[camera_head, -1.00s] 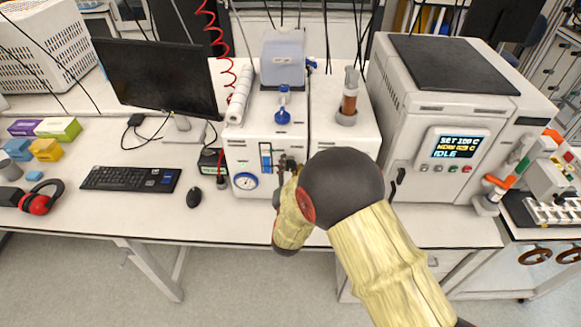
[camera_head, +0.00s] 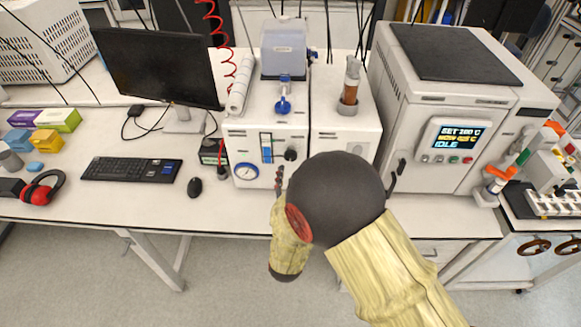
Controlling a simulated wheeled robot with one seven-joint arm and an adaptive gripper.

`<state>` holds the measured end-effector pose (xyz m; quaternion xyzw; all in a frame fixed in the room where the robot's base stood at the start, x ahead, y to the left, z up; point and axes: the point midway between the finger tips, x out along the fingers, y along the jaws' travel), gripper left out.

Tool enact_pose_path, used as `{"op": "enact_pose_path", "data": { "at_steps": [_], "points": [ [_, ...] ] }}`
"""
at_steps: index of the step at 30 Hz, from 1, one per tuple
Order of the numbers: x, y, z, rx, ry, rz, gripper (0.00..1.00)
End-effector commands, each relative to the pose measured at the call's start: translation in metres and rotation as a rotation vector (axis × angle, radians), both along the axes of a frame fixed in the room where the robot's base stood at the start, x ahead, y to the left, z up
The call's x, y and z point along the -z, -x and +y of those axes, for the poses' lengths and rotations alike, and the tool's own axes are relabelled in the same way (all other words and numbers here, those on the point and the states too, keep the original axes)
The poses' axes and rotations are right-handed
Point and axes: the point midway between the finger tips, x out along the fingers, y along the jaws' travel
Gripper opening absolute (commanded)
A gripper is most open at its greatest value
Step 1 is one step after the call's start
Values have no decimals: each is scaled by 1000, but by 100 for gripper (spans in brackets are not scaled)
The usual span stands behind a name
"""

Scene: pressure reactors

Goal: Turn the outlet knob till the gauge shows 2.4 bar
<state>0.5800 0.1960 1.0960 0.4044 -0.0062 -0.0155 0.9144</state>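The pressure gauge (camera_head: 246,172) is a round white dial with a blue rim, low on the front of a white bench unit (camera_head: 240,138). Its reading is too small to tell. A black round knob (camera_head: 290,155) sits up and right of the gauge, beside a blue-and-white vertical indicator (camera_head: 266,148). I cannot tell for sure that it is the outlet knob. My gripper (camera_head: 280,178) is just below the black knob, apart from it in the picture. Its dark fingers are mostly hidden by my arm, which also covers the unit's lower right front. Whether the fingers are open cannot be told.
A white oven (camera_head: 415,110) with a lit display stands on the right. A monitor (camera_head: 158,68), keyboard (camera_head: 130,169) and mouse (camera_head: 195,187) are on the left. A small black box (camera_head: 213,153) stands left of the gauge. Free room lies in front of the bench.

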Motion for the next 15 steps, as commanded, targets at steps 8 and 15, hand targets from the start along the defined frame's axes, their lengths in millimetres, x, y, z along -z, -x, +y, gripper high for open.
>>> {"op": "enact_pose_path", "data": {
  "at_steps": [8, 15],
  "points": [
    [0, 24, 1, 0, 0, 0, 51],
    [0, 25, 1, 1, 0, -1, 51]
  ]
}}
